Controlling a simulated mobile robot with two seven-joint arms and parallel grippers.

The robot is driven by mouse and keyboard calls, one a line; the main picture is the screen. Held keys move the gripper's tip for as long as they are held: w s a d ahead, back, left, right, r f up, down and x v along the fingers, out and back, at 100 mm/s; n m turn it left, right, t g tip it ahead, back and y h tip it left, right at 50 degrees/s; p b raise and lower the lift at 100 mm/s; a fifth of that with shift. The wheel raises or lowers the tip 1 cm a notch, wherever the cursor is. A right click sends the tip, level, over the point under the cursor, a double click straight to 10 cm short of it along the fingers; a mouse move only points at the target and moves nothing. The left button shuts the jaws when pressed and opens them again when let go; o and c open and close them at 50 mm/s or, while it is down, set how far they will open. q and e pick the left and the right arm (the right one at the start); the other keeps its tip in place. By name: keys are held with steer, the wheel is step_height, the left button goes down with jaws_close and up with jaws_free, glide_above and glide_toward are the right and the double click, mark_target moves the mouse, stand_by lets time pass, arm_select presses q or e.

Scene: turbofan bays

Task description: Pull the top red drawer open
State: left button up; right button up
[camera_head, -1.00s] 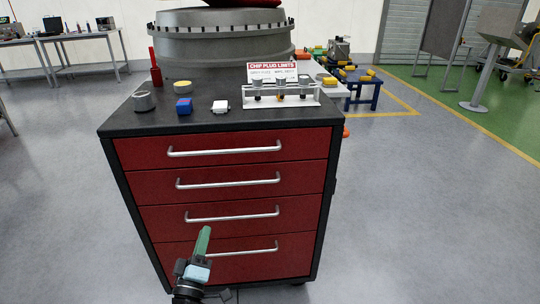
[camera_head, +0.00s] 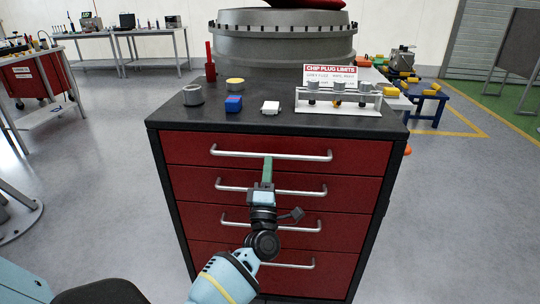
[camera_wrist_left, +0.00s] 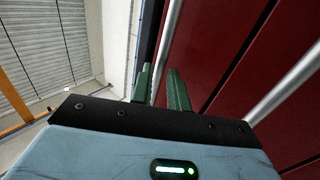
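The top red drawer (camera_head: 185,148) is closed, flush with the drawers below it. Its silver bar handle (camera_head: 312,156) runs across its front; it also shows in the wrist view (camera_wrist_left: 170,35). My left gripper (camera_head: 268,160) points at the middle of this handle, green fingertips overlapping it. In the wrist view the two green fingers (camera_wrist_left: 160,82) stand apart, with the bar appearing in the gap between them. I cannot tell whether they touch it. My right gripper is not in view.
Three more red drawers with handles lie below, one handle (camera_wrist_left: 285,90) close in the wrist view.

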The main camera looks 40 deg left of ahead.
arm_select(q)
steer(key=shift+x, duration=1.9)
steer(key=shift+c, duration=0.5)
jaws_close()
